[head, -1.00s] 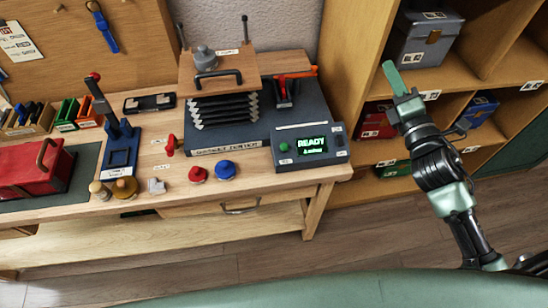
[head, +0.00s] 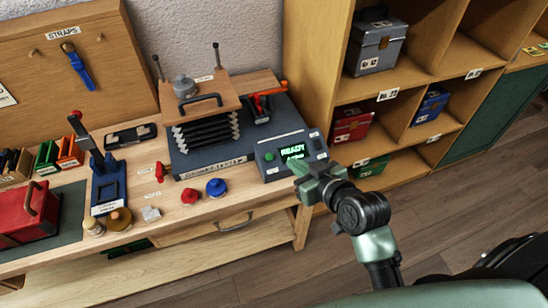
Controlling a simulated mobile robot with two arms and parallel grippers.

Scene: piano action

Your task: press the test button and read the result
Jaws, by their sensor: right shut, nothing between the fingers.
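The tester's control box (head: 272,160) sits at the right front corner of the bench. Its screen (head: 292,149) shows green text that reads READY, with a smaller line under it. A green round button (head: 269,156) is on the panel left of the screen. The tester (head: 190,158) has black bellows under a wooden top plate. My right gripper (head: 297,168) is shut and empty, its fingertips in front of the box's lower right part, right of the green button. I cannot tell whether it touches the box. My left gripper is not in view.
A red knob (head: 190,193) and a blue knob (head: 216,188) stand on the bench in front of the tester. A red toolbox (head: 25,210) is at the left. A shelf unit (head: 330,90) with several boxes stands at the right.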

